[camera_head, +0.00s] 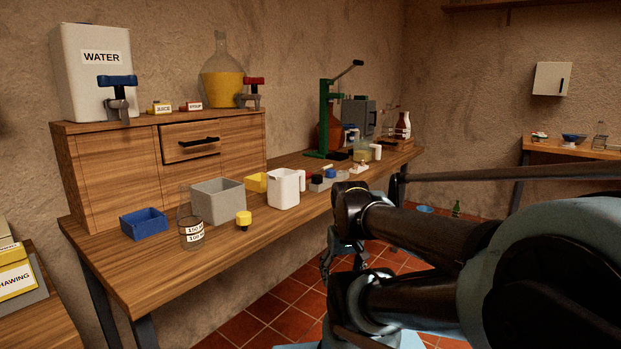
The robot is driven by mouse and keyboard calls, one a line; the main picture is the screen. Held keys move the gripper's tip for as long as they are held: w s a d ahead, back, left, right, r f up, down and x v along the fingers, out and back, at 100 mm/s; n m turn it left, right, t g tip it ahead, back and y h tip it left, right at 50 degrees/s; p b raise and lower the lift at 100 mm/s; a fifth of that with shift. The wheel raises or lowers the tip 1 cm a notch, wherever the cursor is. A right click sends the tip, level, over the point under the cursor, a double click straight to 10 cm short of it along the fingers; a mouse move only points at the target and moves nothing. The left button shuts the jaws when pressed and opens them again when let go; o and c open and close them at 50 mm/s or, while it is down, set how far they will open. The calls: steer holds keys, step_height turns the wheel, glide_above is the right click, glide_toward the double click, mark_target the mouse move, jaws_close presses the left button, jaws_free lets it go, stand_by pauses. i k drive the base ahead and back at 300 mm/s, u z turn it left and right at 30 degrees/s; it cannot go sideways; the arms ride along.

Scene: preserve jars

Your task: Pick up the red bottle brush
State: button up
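I cannot pick out a red bottle brush for certain in the head view. My gripper (326,265) hangs beside the bench's front edge, below my dark wrist, over the tiled floor. Its fingers are small and dark, partly hidden by my arm, so I cannot tell whether they are open or shut. I see nothing clearly held in it.
On the wooden bench (262,240) stand a blue box (143,223), grey box (217,203), glass beaker (190,230), white jug (284,189) and green press (325,115). A side table (566,149) stands at the right. A green bottle (456,209) is on the floor.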

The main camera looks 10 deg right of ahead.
mark_target(308, 173)
steer(key=z, duration=2.35)
steer(key=k, duration=1.3)
steer(key=u, duration=1)
steer(key=i, duration=1)
